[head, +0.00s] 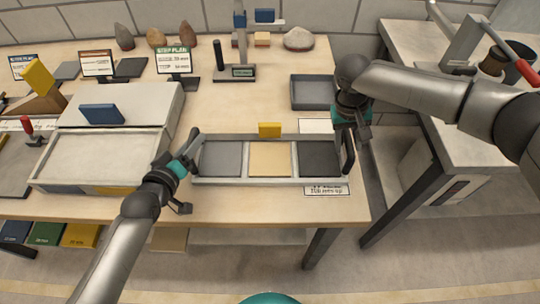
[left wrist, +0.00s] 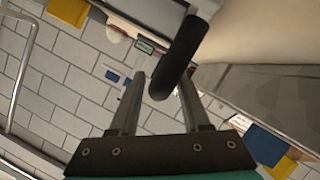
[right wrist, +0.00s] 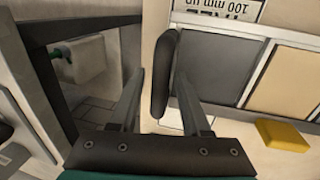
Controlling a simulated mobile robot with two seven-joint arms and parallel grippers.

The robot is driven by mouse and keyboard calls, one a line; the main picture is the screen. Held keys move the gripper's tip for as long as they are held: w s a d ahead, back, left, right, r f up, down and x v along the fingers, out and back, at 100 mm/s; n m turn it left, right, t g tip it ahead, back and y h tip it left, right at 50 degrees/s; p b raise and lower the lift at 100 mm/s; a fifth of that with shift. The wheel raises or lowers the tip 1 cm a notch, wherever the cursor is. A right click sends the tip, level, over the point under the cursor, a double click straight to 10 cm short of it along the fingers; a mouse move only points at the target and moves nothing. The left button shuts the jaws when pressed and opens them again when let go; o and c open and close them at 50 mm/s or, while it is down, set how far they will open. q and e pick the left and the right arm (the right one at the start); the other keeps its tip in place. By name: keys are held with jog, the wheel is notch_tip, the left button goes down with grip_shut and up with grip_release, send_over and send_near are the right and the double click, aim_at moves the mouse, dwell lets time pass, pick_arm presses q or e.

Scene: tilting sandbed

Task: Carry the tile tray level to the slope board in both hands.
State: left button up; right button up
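The tile tray (head: 222,181) is a long pale tray on the table, holding a grey, a sand-coloured and a dark tile side by side. It has a black upright handle at each end. My left gripper (head: 188,170) is at the left handle; in the left wrist view this handle (left wrist: 181,58) shows between open fingers. My right gripper (head: 352,132) is above the right handle (head: 348,155); in the right wrist view that handle (right wrist: 168,70) lies between open fingers, nearer the right one. A pale framed board (head: 100,172) at left looks like the slope board.
A yellow block (head: 269,130) stands at the tray's back rim. A blue block (head: 101,114) is on the pale box behind the framed board. A grey bin (head: 312,106) is behind the tray. A label card (head: 327,190) lies in front, near the table edge.

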pick_arm(q)
grip_shut()
pick_arm(e)
grip_shut()
dwell(0.8)
pick_arm(q)
jog(key=shift+w+r, duration=0.2)
jog(key=shift+r, duration=0.1)
pick_arm(e)
jog(key=shift+w+r, duration=0.2)
